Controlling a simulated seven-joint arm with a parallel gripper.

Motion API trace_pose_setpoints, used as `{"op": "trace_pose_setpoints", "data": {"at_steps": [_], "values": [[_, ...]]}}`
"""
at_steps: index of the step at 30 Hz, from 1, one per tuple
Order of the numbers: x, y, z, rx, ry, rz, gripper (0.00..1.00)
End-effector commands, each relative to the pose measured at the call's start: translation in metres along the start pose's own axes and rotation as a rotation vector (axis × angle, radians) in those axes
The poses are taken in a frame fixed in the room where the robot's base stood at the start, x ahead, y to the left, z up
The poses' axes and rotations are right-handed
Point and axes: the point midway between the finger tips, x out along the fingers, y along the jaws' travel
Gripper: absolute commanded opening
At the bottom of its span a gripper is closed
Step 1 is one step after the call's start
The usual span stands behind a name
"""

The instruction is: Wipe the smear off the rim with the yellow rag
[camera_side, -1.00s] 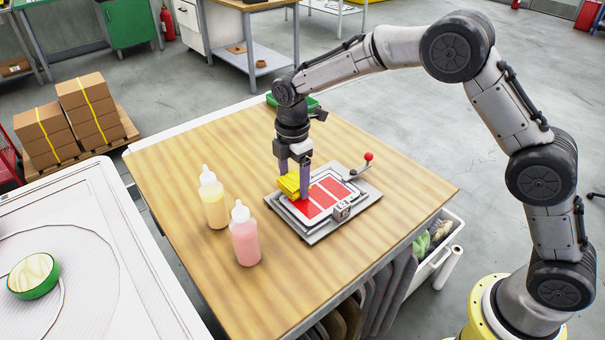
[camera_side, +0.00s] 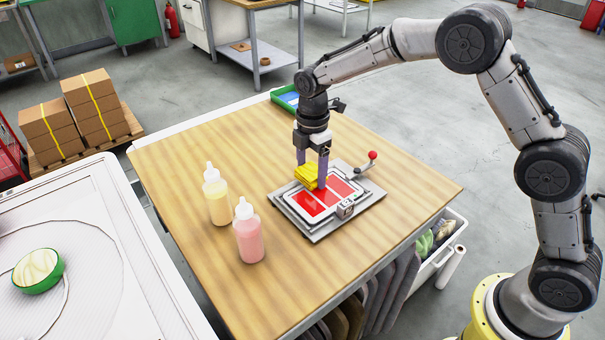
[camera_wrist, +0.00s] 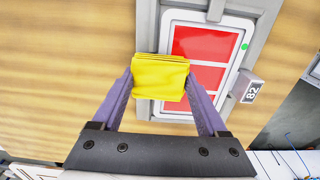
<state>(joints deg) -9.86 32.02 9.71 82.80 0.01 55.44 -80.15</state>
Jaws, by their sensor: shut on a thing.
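My gripper (camera_side: 311,176) is shut on a folded yellow rag (camera_side: 306,178). In the wrist view the rag (camera_wrist: 160,76) sits between my two purple fingers. The rag is over the back left edge of a flat plate with red panels (camera_wrist: 207,42) and a white rim (camera_wrist: 195,17). I cannot tell whether the rag touches the rim. The rag and fingers hide part of the rim and panels. A small green spot (camera_wrist: 244,47) shows on the right side of the rim in the wrist view. I cannot tell whether it is the smear.
The plate lies on a grey metal base with a red-knobbed lever (camera_side: 372,156) at the back right. A yellow bottle (camera_side: 217,200) and a pink bottle (camera_side: 249,238) stand to its left. A green tray (camera_side: 284,97) is behind my gripper. The tabletop (camera_side: 190,262) is clear in front.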

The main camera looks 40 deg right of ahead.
Motion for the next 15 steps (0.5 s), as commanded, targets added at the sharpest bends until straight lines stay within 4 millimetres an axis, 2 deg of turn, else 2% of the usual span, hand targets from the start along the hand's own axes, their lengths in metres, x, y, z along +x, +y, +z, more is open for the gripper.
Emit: {"op": "trace_pose_setpoints", "data": {"at_steps": [5, 7, 9, 15], "values": [[0.001, -0.001, 0.017, 0.002, -0.001, -0.003, 0.32], [-0.004, 0.0, 0.016, 0.0, -0.001, -0.001, 0.32], [-0.022, 0.0, 0.016, 0.0, 0.0, 0.002, 0.32], [-0.038, 0.0, 0.015, 0.0, 0.0, 0.001, 0.32]]}}
